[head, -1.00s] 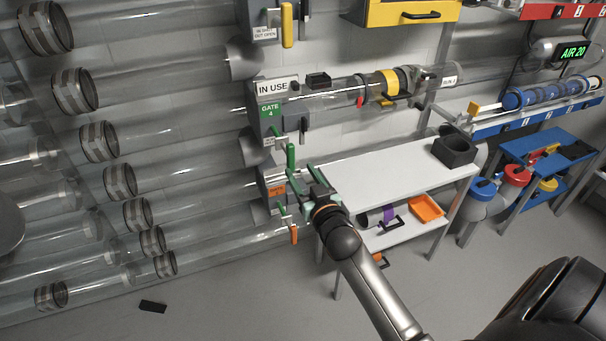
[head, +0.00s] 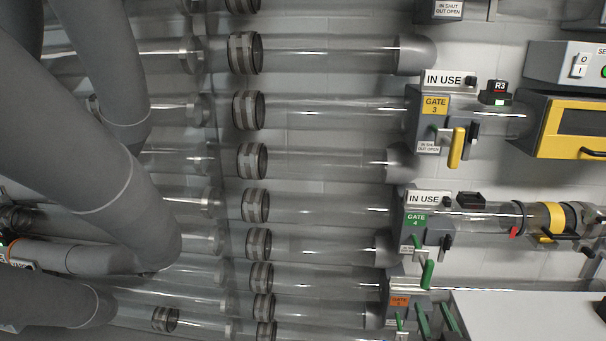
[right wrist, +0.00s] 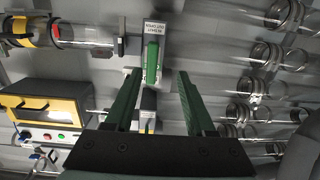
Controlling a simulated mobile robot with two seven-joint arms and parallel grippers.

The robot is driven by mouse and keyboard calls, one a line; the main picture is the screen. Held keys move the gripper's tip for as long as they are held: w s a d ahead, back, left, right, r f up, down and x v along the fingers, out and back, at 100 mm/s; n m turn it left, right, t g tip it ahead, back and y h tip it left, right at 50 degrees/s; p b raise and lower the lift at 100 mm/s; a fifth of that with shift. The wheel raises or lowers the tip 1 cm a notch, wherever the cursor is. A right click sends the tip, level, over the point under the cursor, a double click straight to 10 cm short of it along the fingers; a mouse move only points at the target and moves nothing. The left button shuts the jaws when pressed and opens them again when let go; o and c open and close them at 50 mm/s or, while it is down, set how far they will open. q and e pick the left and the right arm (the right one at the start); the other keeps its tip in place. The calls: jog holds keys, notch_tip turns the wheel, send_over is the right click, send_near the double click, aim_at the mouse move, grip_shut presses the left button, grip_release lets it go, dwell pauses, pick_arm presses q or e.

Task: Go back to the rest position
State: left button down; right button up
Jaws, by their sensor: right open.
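My right gripper (head: 437,318) is at the bottom right of the head view, just below the green handle (head: 428,274) of gate 4. Its two green fingers are apart, with nothing between them. In the right wrist view the open fingers (right wrist: 157,80) point at the wall, and a green handle (right wrist: 152,60) shows beyond them in the gap. It looks apart from both fingers. Most of my right arm is out of the head view. My left gripper is not in view.
Gate 3 (head: 434,103) with a yellow handle (head: 456,147) is above. The orange-labelled gate (head: 399,300) is below gate 4. Clear tubes fill the middle. A white tabletop (head: 530,312) is at the lower right. A yellow cabinet (head: 575,128) hangs at the right.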

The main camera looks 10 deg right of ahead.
jog(key=s+a+f+n+g+y+p, duration=0.1)
jog(key=s+a+f+g, duration=0.1)
jog(key=s+a+f, duration=0.3)
jog(key=s+a+f+n+g+y+p, duration=0.1)
jog(key=s+a+f+g+y+p, duration=0.1)
jog(key=s, duration=0.9)
jog(key=s+a+f+n+g+y+p, duration=0.2)
jog(key=s+a+f+g, duration=0.2)
jog(key=s+a+f, duration=0.3)
jog(key=shift+s+a+f, duration=0.3)
jog(key=shift+s+a, duration=0.6)
jog(key=shift+s, duration=0.05)
